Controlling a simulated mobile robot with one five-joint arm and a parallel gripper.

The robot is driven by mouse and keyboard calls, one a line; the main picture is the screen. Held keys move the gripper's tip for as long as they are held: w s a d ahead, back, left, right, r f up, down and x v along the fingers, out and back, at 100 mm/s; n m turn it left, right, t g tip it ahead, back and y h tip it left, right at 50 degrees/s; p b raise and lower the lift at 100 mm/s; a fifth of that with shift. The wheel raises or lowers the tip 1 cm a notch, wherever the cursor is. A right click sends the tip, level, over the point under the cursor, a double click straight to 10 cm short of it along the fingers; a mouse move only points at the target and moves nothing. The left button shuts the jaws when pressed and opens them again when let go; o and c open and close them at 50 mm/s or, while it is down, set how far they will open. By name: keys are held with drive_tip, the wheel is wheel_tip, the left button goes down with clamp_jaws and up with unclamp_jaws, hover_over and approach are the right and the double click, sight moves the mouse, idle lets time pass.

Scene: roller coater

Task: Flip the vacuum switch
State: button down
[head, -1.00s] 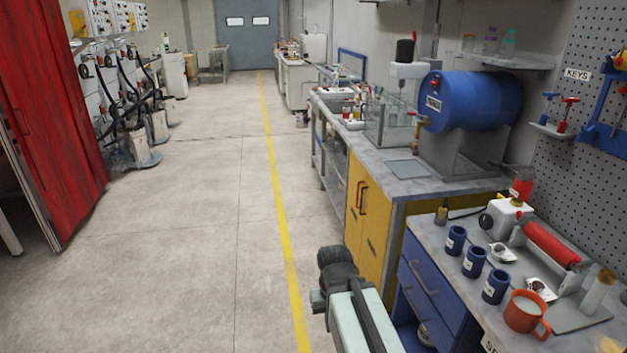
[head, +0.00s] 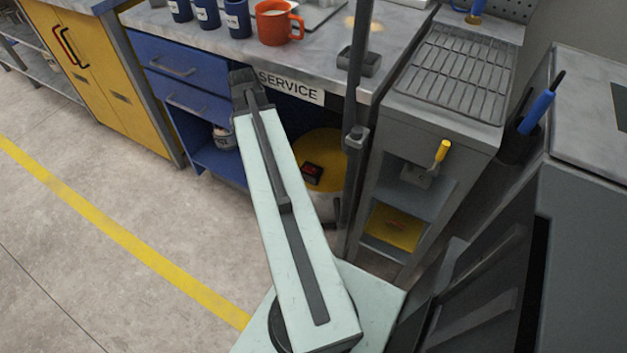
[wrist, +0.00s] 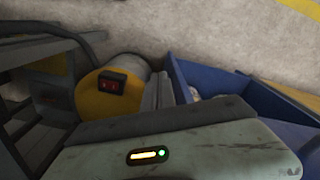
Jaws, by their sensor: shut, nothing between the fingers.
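The vacuum (head: 325,145) has a yellow lid and stands on the floor under the service bench, partly hidden by my arm and a dark upright pole. Its switch, a small black box with red on it (head: 312,174), sits on the lid just right of my arm. In the wrist view the yellow lid (wrist: 93,105) and the red-lit switch (wrist: 111,83) are left of centre. My gripper (wrist: 159,92) shows there as two grey fingers close together, shut and empty, right of the switch and apart from it in the picture. In the head view I cannot make it out.
The bench (head: 325,65) overhangs the vacuum, with blue drawers (head: 185,75) on the left. The dark pole (head: 352,150) rises right of the vacuum. A grey unit with a yellow-handled lever (head: 441,152) stands farther right. Mugs stand on the bench. The floor at left is clear.

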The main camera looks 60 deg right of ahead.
sight(314, 169)
drive_tip(key=s+d+f+m, duration=0.3)
drive_tip(key=s+d+m, duration=0.2)
drive_tip(key=s+d, duration=0.7)
drive_tip(key=shift+s+m+b, duration=0.3)
drive_tip(key=shift+s+b, duration=0.15)
drive_tip(key=shift+s, duration=0.45)
drive_tip(key=shift+f, duration=0.25)
wheel_tip(314, 169, down, 10)
drive_tip(key=b, duration=1)
drive_tip(key=shift+r, duration=0.1)
